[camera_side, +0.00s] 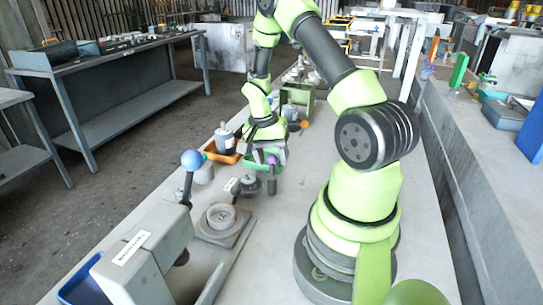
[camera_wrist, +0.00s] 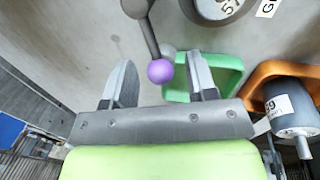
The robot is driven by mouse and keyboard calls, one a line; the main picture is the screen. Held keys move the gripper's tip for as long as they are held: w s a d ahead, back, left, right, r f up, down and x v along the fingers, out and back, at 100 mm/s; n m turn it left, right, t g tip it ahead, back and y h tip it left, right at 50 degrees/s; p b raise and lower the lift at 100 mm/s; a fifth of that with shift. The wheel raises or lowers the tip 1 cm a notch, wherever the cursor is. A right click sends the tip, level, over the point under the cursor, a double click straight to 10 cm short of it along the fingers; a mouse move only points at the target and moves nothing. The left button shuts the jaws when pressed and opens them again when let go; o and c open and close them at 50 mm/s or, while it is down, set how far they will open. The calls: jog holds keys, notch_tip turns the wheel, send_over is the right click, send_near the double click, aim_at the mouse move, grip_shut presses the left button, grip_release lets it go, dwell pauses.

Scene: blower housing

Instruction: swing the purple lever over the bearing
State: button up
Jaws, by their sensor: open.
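The purple ball knob (camera_wrist: 160,71) tops the lever, whose dark rod (camera_wrist: 149,35) runs up to a round grey pivot in the wrist view. In the side view the purple knob (camera_side: 272,160) shows just below my gripper (camera_side: 266,148), with a dark post under it.
A green tray (camera_wrist: 225,76) lies behind the right finger. In the side view, a blue-knobbed lever (camera_side: 192,160) and a ringed plate (camera_side: 221,217) stand nearer the camera.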

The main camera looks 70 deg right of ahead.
jog(key=c, duration=0.9)
jog(key=shift+w+a+n, duration=0.1)
jog(key=shift+w+n, duration=0.1)
jog(key=shift+n, duration=0.1)
jog(key=n, duration=0.1)
jog(key=w+n, duration=0.1)
jog(key=shift+a+n+h, duration=0.3)
jog(key=shift+a+n, duration=0.1)
jog(key=n, duration=0.1)
jog(key=w+a+n, duration=0.1)
jog(key=n, duration=0.1)
jog(key=shift+w+a+n+t+h, duration=0.1)
jog(key=shift+w+n+t+h, duration=0.05)
jog(key=shift+n+t+h, duration=0.15)
jog(key=n, duration=0.1)
jog(key=a+n, duration=0.1)
jog(key=n, duration=0.1)
jog(key=shift+w+a+n, duration=0.3)
jog(key=shift+w, duration=0.05)
jog(key=shift+w+a+n+t+h, duration=0.1)
jog(key=shift+a+n+t+h, duration=0.25)
jog(key=shift+n, duration=0.6)
jog(key=shift+a+n+t+h, duration=0.1)
jog(key=shift+a+n+t, duration=0.15)
jog(key=shift+a+n, duration=0.5)
jog(key=shift+d+n, duration=0.2)
jog(key=shift+n, duration=0.1)
